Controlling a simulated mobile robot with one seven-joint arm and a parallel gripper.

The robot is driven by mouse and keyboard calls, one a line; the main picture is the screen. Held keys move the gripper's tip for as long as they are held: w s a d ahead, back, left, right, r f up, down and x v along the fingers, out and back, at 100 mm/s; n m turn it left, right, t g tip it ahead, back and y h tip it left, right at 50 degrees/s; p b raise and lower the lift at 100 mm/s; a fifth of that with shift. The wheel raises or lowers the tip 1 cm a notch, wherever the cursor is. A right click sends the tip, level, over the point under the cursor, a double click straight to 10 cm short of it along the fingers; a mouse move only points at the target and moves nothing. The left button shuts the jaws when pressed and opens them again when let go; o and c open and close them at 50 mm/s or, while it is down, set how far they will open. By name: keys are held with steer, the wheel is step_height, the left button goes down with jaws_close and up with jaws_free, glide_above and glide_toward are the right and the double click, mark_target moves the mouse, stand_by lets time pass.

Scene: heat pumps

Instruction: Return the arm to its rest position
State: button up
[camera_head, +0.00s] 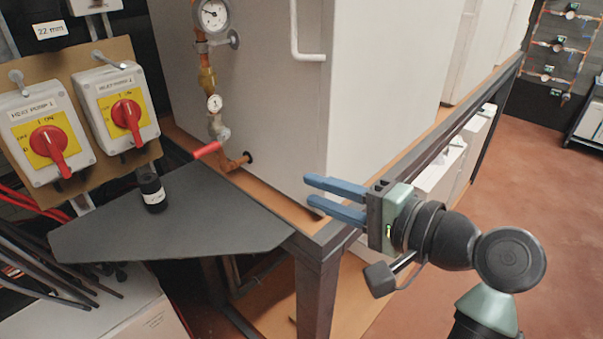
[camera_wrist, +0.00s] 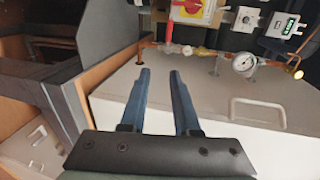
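My gripper (camera_head: 323,198) has two blue fingers that stand apart with nothing between them. In the head view it is in front of the white heat pump cabinet (camera_head: 250,90), above the corner of the dark metal frame (camera_head: 318,245). In the wrist view my gripper (camera_wrist: 159,72) also shows parted, empty fingers, with the white cabinet beyond and below them. My arm reaches in from the lower right of the head view.
Two switch boxes with red rotary knobs (camera_head: 48,141) (camera_head: 126,113) hang at the left. A grey shelf (camera_head: 170,220) holds a small black cylinder (camera_head: 152,190). A gauge (camera_head: 213,15) and copper pipe with a red-handled valve (camera_head: 207,150) stand by the cabinet. Reddish floor (camera_head: 515,190) is open at the right.

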steer(key=shift+v, duration=0.95)
steer(key=shift+f, duration=0.15)
step_height(320, 180, up, 10)
steer(key=w+n+t+h+b, duration=0.3)
steer(key=n+t+h+b, duration=0.15)
steer(key=t+h, duration=0.35)
steer(key=s+a+r+n+t+h+b, duration=0.1)
steer(key=s+r+n+t+h+b, duration=0.1)
steer(key=s+r+t, duration=0.7)
steer(key=s+r+n+h, duration=0.1)
steer(key=s+r+h, duration=0.1)
steer(key=s+r, duration=0.3)
steer(key=shift+s+r+t+b, duration=0.2)
steer(key=shift+r+t+b, duration=0.1)
steer(key=shift+r+b, duration=0.05)
steer(key=shift+a, duration=0.15)
